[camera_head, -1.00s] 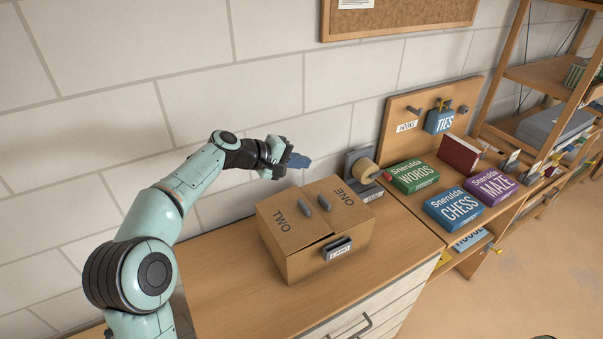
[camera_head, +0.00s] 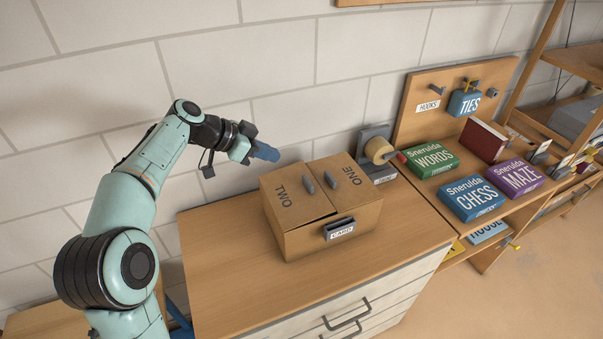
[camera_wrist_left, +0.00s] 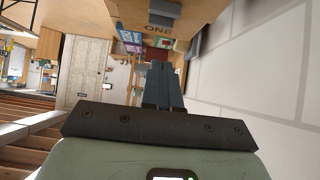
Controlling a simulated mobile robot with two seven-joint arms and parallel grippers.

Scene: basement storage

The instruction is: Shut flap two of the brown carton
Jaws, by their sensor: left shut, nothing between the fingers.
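The brown carton (camera_head: 330,240) stands on the wooden cabinet top. Flap two (camera_head: 288,200), marked TWO, lies over the left half of its top, almost flat, with a thin dark gap along its front edge. Flap one (camera_head: 350,180), marked ONE, lies flat over the right half. Each flap has a small grey handle. My left gripper (camera_head: 265,152) is shut and empty, in the air behind and left of the carton, apart from it. In the left wrist view, its blue fingers (camera_wrist_left: 163,85) are together, and part of the carton (camera_wrist_left: 160,17) shows at the top. My right gripper is not in view.
A tape roll on a grey holder (camera_head: 378,150) stands behind the carton's right side. Game boxes (camera_head: 470,198) lie on the shelf to the right. The cabinet top (camera_head: 225,270) is clear left of and in front of the carton. The block wall is close behind.

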